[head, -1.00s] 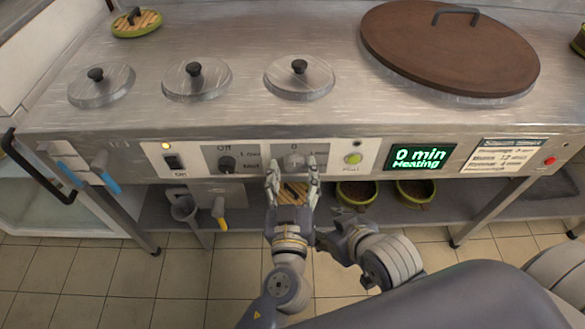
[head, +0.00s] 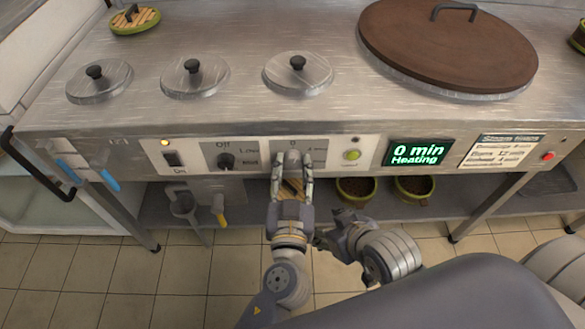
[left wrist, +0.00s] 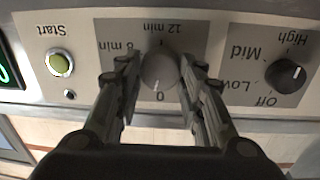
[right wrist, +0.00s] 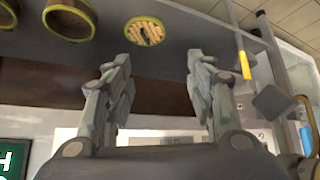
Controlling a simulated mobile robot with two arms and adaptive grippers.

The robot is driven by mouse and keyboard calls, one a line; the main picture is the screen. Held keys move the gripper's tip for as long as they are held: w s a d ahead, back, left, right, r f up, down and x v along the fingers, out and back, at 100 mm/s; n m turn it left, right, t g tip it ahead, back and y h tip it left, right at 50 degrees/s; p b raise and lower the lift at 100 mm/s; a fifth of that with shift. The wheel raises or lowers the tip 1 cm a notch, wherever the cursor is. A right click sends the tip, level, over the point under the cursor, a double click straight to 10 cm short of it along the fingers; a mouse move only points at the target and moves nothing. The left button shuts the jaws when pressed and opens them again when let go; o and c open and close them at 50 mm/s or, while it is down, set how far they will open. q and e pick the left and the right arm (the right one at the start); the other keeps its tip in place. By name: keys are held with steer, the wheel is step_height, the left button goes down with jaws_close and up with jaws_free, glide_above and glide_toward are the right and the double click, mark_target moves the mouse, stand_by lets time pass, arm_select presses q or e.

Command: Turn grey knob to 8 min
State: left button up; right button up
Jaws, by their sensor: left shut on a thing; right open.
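The grey knob (left wrist: 160,72) sits on a pale dial plate marked 0, 8 min and 12 min on the stove's front panel. Its white mark points at the 0 in the left wrist view. My left gripper (head: 292,165) has its fingers on both sides of the knob, and it is shut on it; the fingers also show in the left wrist view (left wrist: 158,78). The display (head: 419,153) reads "0 min Heating". My right gripper (right wrist: 160,72) is open and empty, low in front of the panel.
A black knob (left wrist: 285,74) marked Off, Low, Mid, High is beside the dial. A green start button (head: 352,155) is on its other side. A lit orange lamp is above a switch (head: 173,158). Below is a shelf with green-rimmed bowls (head: 356,189).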

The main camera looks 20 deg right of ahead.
arm_select(q)
steer(key=m, duration=0.2)
steer(key=m+p, duration=0.1)
steer(key=m, duration=0.4)
steer(key=shift+d+r+p, duration=0.1)
steer(key=shift+r+p, duration=0.15)
steer(key=shift+p, duration=0.15)
steer(key=m+y+p, duration=0.1)
steer(key=m+p, duration=0.1)
steer(key=m, duration=0.3)
steer(key=shift+d, duration=0.1)
arm_select(e)
steer(key=s+d+g+h, duration=0.1)
steer(key=s+d+g, duration=0.25)
steer(key=s, duration=0.45)
arm_select(q)
steer(key=shift+m, duration=0.5)
steer(key=m+p, duration=0.2)
steer(key=m, duration=0.3)
steer(key=shift+d+f+m+y+p, duration=0.15)
steer(key=shift+m+y+p, duration=0.25)
steer(key=shift+m, duration=0.6)
arm_select(e)
step_height(320, 180, down, 12)
steer(key=w+a+g, duration=0.1)
steer(key=shift+a+r, duration=0.15)
steer(key=shift+a, duration=0.05)
steer(key=shift+w+g, duration=0.1)
steer(key=shift+g, duration=0.15)
